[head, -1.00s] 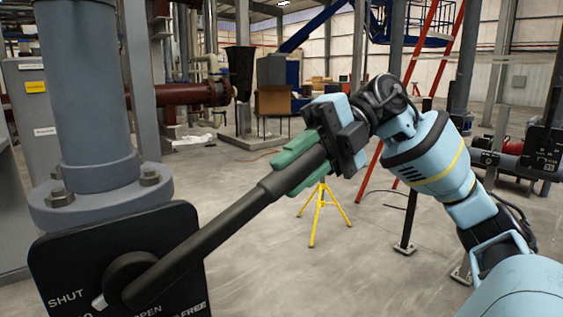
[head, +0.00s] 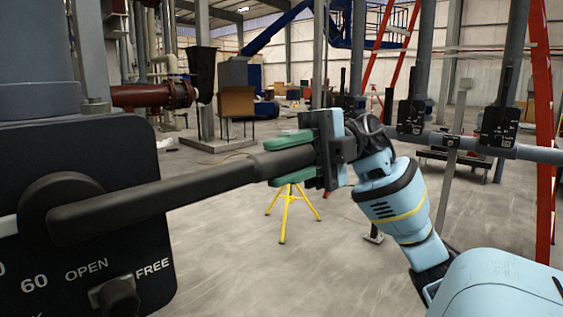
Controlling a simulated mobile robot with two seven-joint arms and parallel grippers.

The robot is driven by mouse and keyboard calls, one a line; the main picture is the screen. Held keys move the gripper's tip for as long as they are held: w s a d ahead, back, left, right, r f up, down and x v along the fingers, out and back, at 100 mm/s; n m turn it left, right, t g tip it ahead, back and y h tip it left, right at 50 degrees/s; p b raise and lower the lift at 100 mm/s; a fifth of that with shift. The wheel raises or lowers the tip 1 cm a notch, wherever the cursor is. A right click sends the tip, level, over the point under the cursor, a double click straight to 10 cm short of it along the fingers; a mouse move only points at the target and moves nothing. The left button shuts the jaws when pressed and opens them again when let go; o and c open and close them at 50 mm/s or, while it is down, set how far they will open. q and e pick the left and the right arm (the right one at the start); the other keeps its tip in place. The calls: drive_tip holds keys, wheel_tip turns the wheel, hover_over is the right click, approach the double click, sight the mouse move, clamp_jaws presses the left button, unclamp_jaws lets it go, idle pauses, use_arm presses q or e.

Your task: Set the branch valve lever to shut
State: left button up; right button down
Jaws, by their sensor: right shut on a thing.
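The branch valve lever (head: 170,197) is a long black bar with a thicker grip. It runs from a round hub at the left, to the right and slightly up in the head view. My right gripper (head: 291,161) has its green fingers above and below the grip's far end and is shut on it. Behind the hub is a black plate (head: 85,145) with "60", "OPEN" and "FREE" on it. A white pointer (head: 8,226) shows left of the hub, cut off by the picture edge. The "SHUT" mark is out of view. My left gripper is not in view.
A dark knob (head: 118,297) sits below "FREE" on the plate. A grey pipe (head: 35,50) stands behind the plate. A yellow tripod stand (head: 284,214) is on the floor beyond my right gripper. A red ladder (head: 543,130) stands at the right. The middle floor is open.

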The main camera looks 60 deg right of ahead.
drive_tip(key=shift+a+f, duration=0.1)
drive_tip(key=shift+f, duration=0.2)
drive_tip(key=c, duration=1.4)
unclamp_jaws()
drive_tip(key=shift+o, duration=1.5)
drive_tip(key=shift+r, duration=0.1)
